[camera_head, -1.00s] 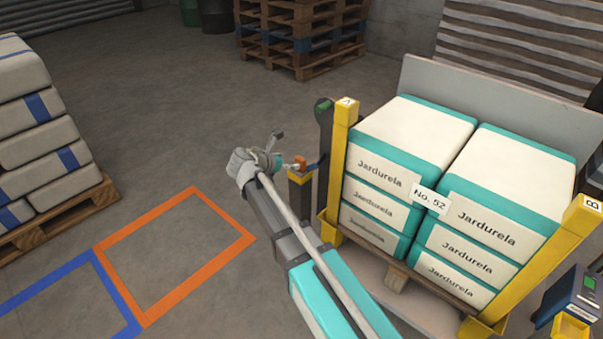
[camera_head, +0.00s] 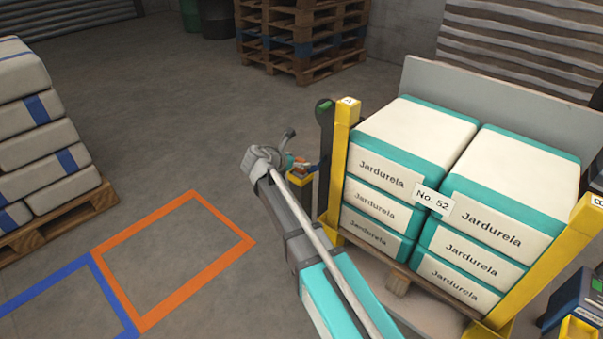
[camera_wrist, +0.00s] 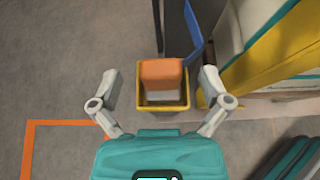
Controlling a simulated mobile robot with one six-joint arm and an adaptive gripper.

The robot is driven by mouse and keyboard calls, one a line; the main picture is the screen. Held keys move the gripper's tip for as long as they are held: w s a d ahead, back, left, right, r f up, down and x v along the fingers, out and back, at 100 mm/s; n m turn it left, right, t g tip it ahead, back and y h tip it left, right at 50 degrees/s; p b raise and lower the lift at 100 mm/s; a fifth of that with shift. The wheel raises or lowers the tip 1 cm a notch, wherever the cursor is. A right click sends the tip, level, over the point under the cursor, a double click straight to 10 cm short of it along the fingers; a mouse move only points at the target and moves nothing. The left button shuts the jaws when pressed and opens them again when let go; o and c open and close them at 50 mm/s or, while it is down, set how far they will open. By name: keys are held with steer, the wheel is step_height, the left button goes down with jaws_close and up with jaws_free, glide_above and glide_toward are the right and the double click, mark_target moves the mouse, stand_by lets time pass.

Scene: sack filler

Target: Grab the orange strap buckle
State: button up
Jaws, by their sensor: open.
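The orange buckle (camera_wrist: 161,73) sits in a small yellow holder (camera_wrist: 162,107), with a pale grey part below the orange. A blue strap (camera_wrist: 193,27) runs up and right beside it. My gripper (camera_wrist: 160,78) is open in the wrist view, one finger on each side of the holder and apart from the buckle. In the head view my gripper (camera_head: 291,150) is at the yellow holder (camera_head: 294,184). The buckle (camera_head: 302,167) is mostly hidden there behind my gripper.
A yellow post (camera_head: 339,150) stands right of the holder, beside stacked Jardurela sacks (camera_head: 415,115). An orange floor frame (camera_head: 145,322) and a pallet of grey sacks (camera_head: 45,150) are at left. The floor between is clear.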

steer(key=shift+x, duration=0.85)
steer(key=c, duration=1.3)
steer(key=shift+r, duration=0.1)
step_height(320, 180, up, 3)
steer(key=p, duration=0.2)
steer(key=shift+p, duration=0.3)
steer(key=s+d+r+p, duration=0.1)
steer(key=s+r+p, duration=0.2)
steer(key=s, duration=0.1)
steer(key=s+d+r+p, duration=0.2)
steer(key=s+r+p, duration=0.1)
steer(key=s, duration=0.1)
steer(key=s+d+r+p, duration=0.2)
steer(key=s+r+p, duration=0.1)
steer(key=s+p, duration=0.1)
steer(key=shift+s+d+r, duration=0.25)
steer(key=shift+s+r, duration=0.15)
steer(key=shift+s, duration=0.15)
